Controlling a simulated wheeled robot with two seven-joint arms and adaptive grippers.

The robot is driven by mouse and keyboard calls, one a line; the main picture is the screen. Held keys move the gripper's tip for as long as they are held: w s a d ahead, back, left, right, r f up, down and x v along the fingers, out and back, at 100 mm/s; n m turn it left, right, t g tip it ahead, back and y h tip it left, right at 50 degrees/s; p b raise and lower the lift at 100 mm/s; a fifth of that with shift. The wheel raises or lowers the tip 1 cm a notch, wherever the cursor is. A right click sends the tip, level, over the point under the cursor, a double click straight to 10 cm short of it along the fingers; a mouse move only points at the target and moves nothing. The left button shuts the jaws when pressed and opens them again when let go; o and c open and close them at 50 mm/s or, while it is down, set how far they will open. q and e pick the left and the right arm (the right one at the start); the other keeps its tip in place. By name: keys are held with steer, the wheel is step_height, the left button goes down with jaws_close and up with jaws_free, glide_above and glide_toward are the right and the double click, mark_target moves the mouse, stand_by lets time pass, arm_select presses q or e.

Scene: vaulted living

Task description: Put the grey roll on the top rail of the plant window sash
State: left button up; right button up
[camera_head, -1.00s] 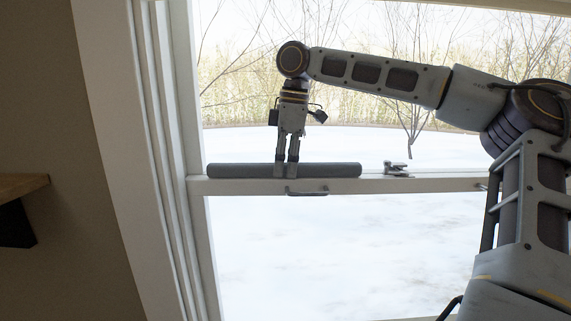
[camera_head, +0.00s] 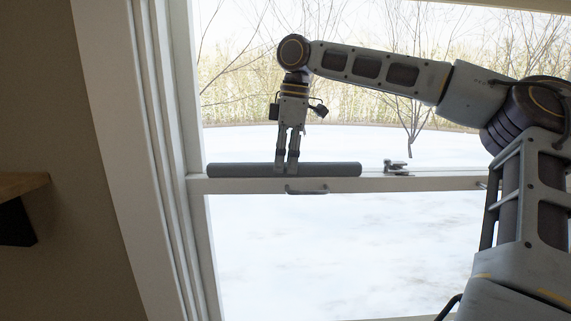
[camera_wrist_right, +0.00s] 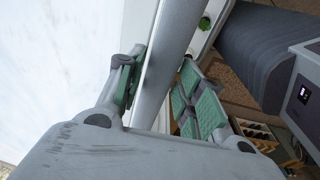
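The long grey roll (camera_head: 230,170) lies level along the top rail (camera_head: 430,183) of the window sash, at the rail's left end. My right gripper (camera_head: 286,170) points straight down at the roll, with its fingertips just at it. In the right wrist view the roll (camera_wrist_right: 172,48) runs between the green-padded fingers (camera_wrist_right: 158,88). These fingers stand apart, with a gap on the right side, so the gripper looks open around the roll. The fingers hide a small part of the roll in the head view. My left gripper is not in view.
A sash latch (camera_head: 397,168) stands on the rail to the right of the roll. A handle (camera_head: 306,190) is on the rail's front below the roll. The white window frame (camera_head: 150,150) rises at left, and a wooden shelf (camera_head: 20,186) is on the wall at far left.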

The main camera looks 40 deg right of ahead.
steer(key=shift+s+d+r, duration=0.15)
steer(key=shift+r, duration=1.5)
steer(key=shift+s+d+r, duration=0.1)
steer(key=shift+d+r, duration=0.05)
steer(key=shift+r, duration=1.5)
steer(key=shift+f, duration=0.1)
